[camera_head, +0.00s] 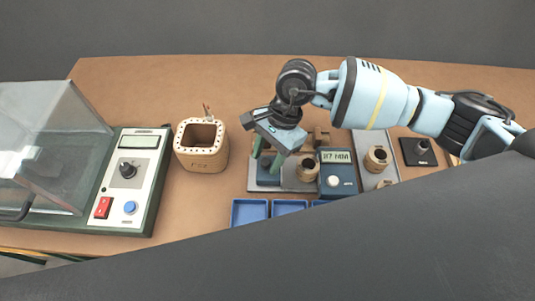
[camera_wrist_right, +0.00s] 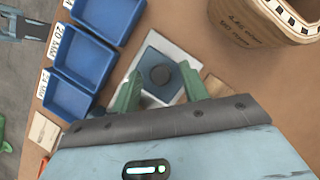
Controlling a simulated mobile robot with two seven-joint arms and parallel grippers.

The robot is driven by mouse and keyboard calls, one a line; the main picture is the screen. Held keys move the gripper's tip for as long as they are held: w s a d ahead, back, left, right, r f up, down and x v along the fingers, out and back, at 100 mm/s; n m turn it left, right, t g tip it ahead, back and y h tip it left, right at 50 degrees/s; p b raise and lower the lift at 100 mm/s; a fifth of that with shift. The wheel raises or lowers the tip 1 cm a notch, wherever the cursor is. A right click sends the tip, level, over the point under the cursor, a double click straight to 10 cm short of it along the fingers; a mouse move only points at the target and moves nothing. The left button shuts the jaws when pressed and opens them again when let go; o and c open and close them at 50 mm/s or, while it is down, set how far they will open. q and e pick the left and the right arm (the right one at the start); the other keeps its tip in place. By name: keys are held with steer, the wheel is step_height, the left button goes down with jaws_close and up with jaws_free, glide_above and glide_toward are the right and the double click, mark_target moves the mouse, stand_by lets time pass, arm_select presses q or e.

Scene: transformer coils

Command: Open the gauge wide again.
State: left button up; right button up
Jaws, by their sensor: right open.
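The gauge has a grey base plate (camera_head: 255,187) and a dark blue block (camera_head: 268,174) at its left end. In the right wrist view the block (camera_wrist_right: 151,89) carries a round dark knob (camera_wrist_right: 161,74). My right gripper (camera_head: 266,162) is open above the block. Its green fingers (camera_wrist_right: 164,92) stand on either side of the knob, with gaps in the wrist view. A wound coil (camera_head: 307,169) sits at the plate's right part. A blue display box (camera_head: 337,183) stands beside it. The gripper hides part of the gauge.
A large wooden pot (camera_head: 201,160) stands to the left. Blue trays (camera_head: 249,211) lie in front. A control box (camera_head: 130,185) with a clear cover is far left. A grey tray (camera_head: 366,150) with another coil (camera_head: 377,158) and a black stand (camera_head: 419,152) are right.

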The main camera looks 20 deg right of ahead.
steer(key=v, duration=0.7)
steer(key=shift+r, duration=0.35)
steer(key=shift+d, duration=0.1)
